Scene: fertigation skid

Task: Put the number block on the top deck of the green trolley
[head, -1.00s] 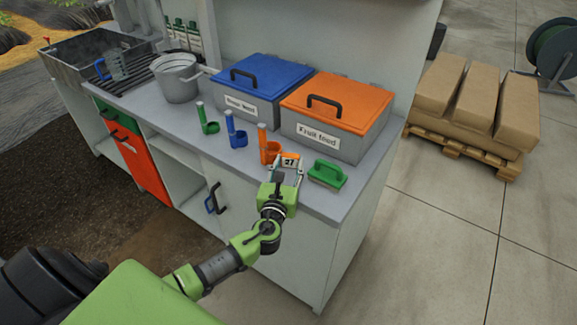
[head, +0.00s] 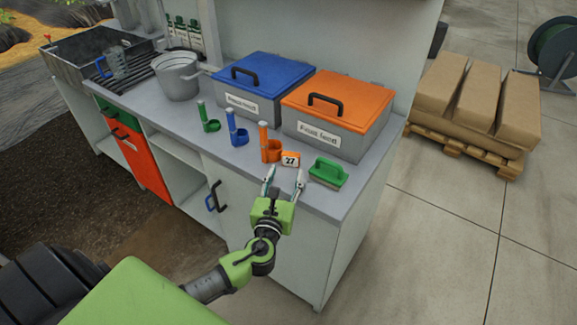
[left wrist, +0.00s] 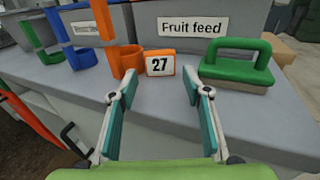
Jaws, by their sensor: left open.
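The number block (head: 290,159) is a small orange block with a white face reading 27. It stands upright on the grey counter, between the orange holder and the green-handled brush. In the left wrist view the number block (left wrist: 160,64) is ahead of the fingertips, roughly in line with the gap between them. My left gripper (head: 284,172) is open and empty at the counter's front edge, apart from the block. Its two fingers also show in the left wrist view (left wrist: 158,95). The green trolley is not seen in these frames. My right gripper is not in view.
The orange holder (head: 264,145) stands close left of the block, and the green brush (head: 328,172) is to its right. The orange-lidded Fruit feed box (head: 335,137) is behind. Blue (head: 236,132) and green (head: 208,120) holders stand further left. Open floor lies right of the counter.

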